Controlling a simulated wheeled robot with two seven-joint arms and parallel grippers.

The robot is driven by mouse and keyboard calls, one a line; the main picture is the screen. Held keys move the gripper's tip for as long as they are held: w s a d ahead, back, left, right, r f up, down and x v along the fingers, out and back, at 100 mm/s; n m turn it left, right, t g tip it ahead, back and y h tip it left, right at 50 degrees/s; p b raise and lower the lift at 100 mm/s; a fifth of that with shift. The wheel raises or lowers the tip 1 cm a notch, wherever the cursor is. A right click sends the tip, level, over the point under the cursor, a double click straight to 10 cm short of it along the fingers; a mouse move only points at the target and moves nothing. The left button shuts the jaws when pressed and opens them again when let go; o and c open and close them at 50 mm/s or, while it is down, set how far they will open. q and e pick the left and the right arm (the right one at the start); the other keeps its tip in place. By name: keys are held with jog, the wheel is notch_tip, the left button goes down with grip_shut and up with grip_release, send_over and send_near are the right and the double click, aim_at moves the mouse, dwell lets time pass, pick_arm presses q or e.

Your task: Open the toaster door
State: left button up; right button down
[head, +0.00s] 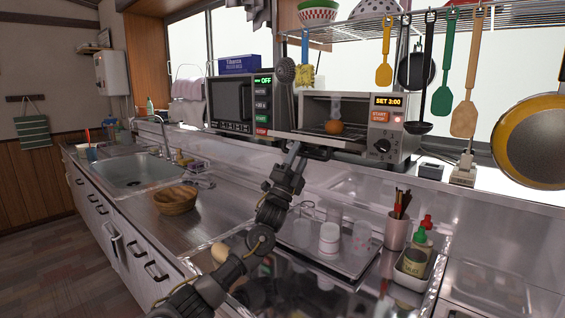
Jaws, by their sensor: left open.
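The toaster (402,137) stands on the raised ledge behind the counter, with a "SET 3:00" display and a dial on its right side. Its front shows an open cavity with a round orange-brown item (333,127) inside. The toaster door (290,135) appears lowered, as a pale flat strip along the bottom of the opening. My left gripper (312,151) is open, just below and in front of that strip. Its fingertips are small and dark, and I cannot tell whether they touch the door. My right gripper is not in view.
A microwave (232,103) stands left of the toaster. Utensils hang from a wire rack (400,24) above right, including a yellow pan (530,140). A tray (345,268) with cups, a utensil holder (397,233) and bottles stand below. A wooden bowl (175,205) sits left.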

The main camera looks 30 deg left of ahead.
pick_arm(q)
jog(key=s+a, duration=0.1)
jog(key=s, duration=0.9)
jog(key=shift+s+a, duration=0.25)
jog(key=shift+s, duration=0.05)
jog(key=shift+r, duration=0.1)
